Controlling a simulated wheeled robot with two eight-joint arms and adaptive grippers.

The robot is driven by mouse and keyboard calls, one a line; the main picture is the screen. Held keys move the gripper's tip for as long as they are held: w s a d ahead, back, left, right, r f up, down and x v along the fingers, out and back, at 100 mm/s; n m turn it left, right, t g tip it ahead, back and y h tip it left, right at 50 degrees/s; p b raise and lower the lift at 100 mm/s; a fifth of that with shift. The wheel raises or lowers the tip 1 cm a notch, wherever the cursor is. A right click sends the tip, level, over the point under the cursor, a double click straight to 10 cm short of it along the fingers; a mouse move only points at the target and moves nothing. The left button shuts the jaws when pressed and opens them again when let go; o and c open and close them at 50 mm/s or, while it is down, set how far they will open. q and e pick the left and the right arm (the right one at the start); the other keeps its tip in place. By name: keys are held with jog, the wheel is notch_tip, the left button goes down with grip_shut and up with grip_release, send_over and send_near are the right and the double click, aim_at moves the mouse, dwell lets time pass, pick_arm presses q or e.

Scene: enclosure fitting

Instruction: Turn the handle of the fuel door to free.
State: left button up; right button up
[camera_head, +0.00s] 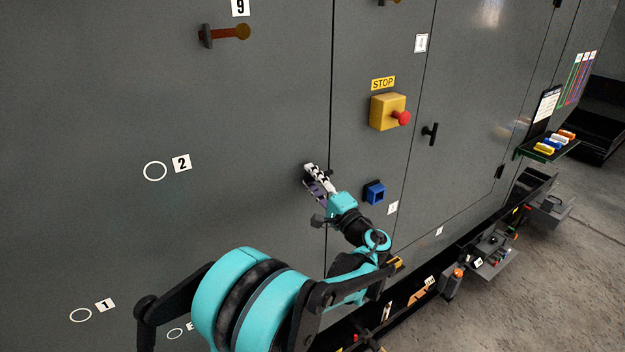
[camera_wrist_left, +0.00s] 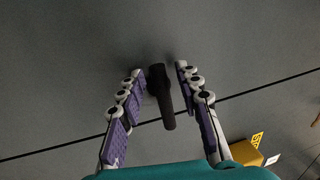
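A black handle (camera_wrist_left: 163,98) stands out from the grey enclosure wall in the left wrist view, its grip pointing down and slightly right. My left gripper (camera_head: 316,173) is at the wall just left of a vertical panel seam in the head view. In the left wrist view my left gripper (camera_wrist_left: 161,72) has its two fingers apart, one on each side of the handle; a gap shows on both sides. In the head view this handle is hidden by the gripper. No label for it is readable. My right gripper is not in view.
A yellow stop box (camera_head: 388,112) with a red button and a blue square fitting (camera_head: 375,193) are right of my gripper. Another black handle (camera_head: 430,133) is on the panel farther right. The wall around marker 2 (camera_head: 181,163) is clear.

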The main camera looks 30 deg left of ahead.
pick_arm(q)
jog(key=v, duration=1.2)
